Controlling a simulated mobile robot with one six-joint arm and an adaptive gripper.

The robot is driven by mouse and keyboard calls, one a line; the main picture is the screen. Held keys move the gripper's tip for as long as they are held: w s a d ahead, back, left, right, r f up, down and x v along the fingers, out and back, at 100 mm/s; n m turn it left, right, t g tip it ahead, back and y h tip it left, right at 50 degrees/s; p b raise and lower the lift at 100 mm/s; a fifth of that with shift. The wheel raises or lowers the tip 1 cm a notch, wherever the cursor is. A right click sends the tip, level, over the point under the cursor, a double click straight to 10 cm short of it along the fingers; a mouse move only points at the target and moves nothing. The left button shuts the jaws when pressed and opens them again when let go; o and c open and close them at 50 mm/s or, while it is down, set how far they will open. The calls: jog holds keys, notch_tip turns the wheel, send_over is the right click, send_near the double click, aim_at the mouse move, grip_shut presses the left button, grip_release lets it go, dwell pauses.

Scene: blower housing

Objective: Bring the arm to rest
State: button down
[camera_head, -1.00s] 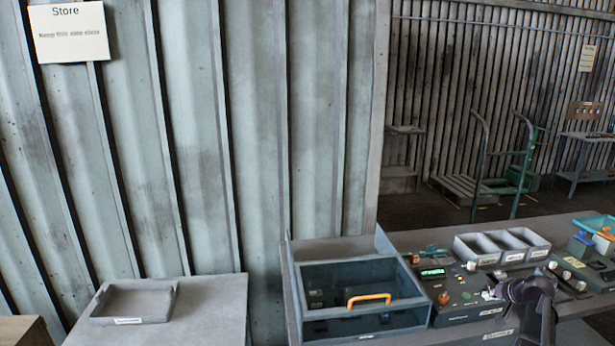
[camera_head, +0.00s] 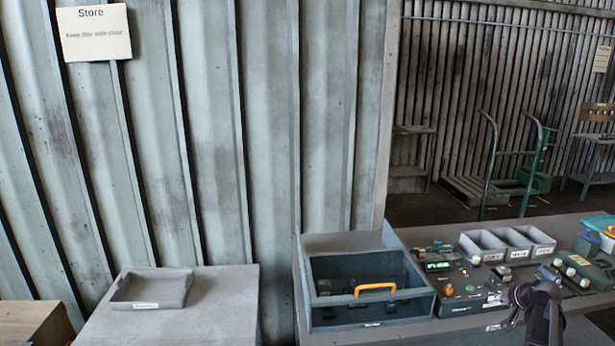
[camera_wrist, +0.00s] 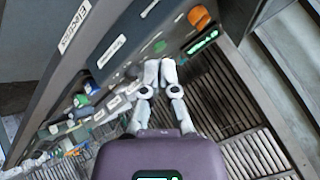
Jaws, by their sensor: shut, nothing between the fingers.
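My gripper (camera_wrist: 160,75) shows in the wrist view with its two pale fingertips together and nothing between them. Behind the fingertips in that view are a slatted floor or wall surface and the edge of the bench with its control unit. In the head view, part of my dark arm (camera_head: 537,305) shows at the lower right, in front of the bench's front edge. The fingertips cannot be made out there.
A dark case with an orange handle (camera_head: 376,288) and a control unit with a green display (camera_head: 438,266) sit on the bench. Grey bins (camera_head: 507,243) stand behind. A shallow tray (camera_head: 152,289) lies on the left table (camera_head: 225,310). A green trolley (camera_head: 490,165) stands at the back.

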jog(key=s+a+f+n+g, duration=0.2)
jog(key=s+a, duration=0.1)
jog(key=a, duration=0.8)
jog(key=s+a+f+n+g, duration=0.1)
jog(key=s+a+g, duration=0.15)
jog(key=a, duration=0.85)
jog(key=s+a+f+n+g, duration=0.2)
jog(key=s+a, duration=0.1)
jog(key=a, duration=0.8)
jog(key=s+a+n+g+h, duration=0.1)
jog(key=s+a+g, duration=0.1)
jog(key=s+a, duration=0.6)
jog(key=shift+s+a+f+n+h, duration=0.2)
jog(key=shift+a+n+h, duration=0.1)
jog(key=shift+h, duration=0.1)
jog(key=shift+w, duration=0.1)
dwell(0.3)
